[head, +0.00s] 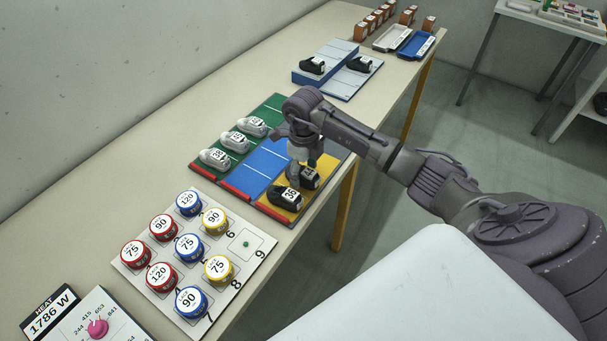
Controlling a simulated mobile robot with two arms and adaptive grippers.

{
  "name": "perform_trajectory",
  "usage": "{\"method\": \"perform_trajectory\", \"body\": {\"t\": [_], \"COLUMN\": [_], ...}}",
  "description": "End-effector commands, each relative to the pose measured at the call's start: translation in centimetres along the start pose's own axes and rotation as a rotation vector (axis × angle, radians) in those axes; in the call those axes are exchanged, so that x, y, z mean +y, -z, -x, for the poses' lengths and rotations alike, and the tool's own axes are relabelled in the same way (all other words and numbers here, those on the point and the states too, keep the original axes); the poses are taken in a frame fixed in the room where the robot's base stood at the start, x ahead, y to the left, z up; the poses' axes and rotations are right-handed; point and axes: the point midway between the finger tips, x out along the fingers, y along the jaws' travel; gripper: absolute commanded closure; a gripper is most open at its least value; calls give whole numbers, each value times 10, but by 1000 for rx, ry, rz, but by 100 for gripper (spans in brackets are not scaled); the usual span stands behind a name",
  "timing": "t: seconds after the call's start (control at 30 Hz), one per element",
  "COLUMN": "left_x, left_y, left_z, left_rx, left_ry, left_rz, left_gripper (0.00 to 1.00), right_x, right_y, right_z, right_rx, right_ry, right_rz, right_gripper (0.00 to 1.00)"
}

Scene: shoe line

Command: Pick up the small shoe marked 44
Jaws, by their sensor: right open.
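My right gripper (303,172) points down over the yellow strip (268,207) of the sorting mat. It is open, with its fingers at a dark shoe (309,179) that they partly cover; I cannot tell whether they touch it. I cannot read that shoe's label for sure. In front of it on the yellow strip lies another dark shoe (285,196) whose label looks like 36. Several grey shoes (214,157) stand in a row on the green strip; their labels are too small to read surely. My left gripper is not in view.
The blue strip (252,170) between green and yellow is bare. Two black shoes (312,66) sit on a blue and grey stand behind. A board with numbered round tins (187,300) lies in front. Trays (415,46) and brown boxes are at the far end.

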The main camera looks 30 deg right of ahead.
Motion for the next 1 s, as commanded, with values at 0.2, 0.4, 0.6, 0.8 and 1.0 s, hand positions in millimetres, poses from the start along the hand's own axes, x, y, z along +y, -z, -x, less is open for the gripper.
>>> {"method": "perform_trajectory", "body": {"t": [0.2,0.4,0.6,0.8,1.0], "left_x": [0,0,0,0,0], "left_y": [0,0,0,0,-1], "left_z": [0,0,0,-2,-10], "left_rx": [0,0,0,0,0], "left_ry": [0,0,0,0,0], "left_rz": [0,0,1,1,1], "left_gripper": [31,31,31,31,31], "right_x": [0,0,0,-1,-1], "right_y": [0,0,0,0,-1], "right_z": [0,0,0,4,26], "right_rx": [0,0,0,-1,-4], "right_ry": [0,0,0,2,3], "right_rz": [0,0,0,-1,0], "right_gripper": [49,83,91,91,91]}}
